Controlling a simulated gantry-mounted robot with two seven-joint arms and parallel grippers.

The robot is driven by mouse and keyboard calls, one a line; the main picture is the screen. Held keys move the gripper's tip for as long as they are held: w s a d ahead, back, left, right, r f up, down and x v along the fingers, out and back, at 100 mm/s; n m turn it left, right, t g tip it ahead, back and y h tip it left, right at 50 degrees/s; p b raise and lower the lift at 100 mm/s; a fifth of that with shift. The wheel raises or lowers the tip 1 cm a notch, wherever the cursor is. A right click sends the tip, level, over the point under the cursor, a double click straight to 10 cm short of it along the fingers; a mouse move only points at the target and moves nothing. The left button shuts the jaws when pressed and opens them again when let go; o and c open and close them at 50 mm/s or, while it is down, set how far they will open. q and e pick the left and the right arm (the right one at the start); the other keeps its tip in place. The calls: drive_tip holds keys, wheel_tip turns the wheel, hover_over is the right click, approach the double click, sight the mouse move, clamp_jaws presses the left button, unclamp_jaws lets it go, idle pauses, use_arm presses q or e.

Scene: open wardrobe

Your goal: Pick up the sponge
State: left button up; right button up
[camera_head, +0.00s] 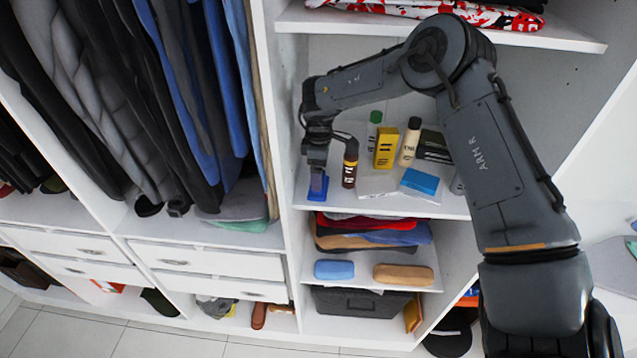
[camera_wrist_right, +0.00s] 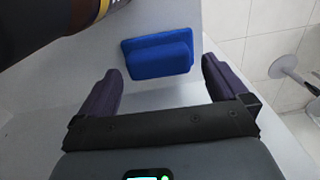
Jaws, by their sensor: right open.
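A blue sponge (camera_head: 317,189) lies on the upper open shelf (camera_head: 440,206) of the wardrobe, near its left front corner. In the right wrist view the sponge (camera_wrist_right: 158,54) is a blue block on a wider blue base, lying ahead of the fingers. My right gripper (camera_head: 317,168) points down over the sponge and hides part of it in the head view. In the wrist view the two dark fingers of the gripper (camera_wrist_right: 160,70) are apart with nothing between them. The sponge is just beyond the fingertips. My left gripper is not in view.
A dark brown bottle (camera_head: 349,170) stands close to the right of the gripper. A yellow box (camera_head: 386,148), a white bottle (camera_head: 409,142) and a blue-topped box (camera_head: 420,182) stand further right. A vertical wardrobe panel (camera_head: 280,120) is close on the left.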

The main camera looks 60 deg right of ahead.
wheel_tip(320, 180, down, 3)
drive_tip(key=shift+w+r+p, duration=0.1)
drive_tip(key=shift+p, duration=0.45)
drive_tip(key=shift+f, duration=0.4)
drive_tip(key=c, duration=0.8)
drive_tip(key=shift+r, duration=0.1)
wheel_tip(320, 180, up, 10)
drive_tip(key=b, duration=0.3)
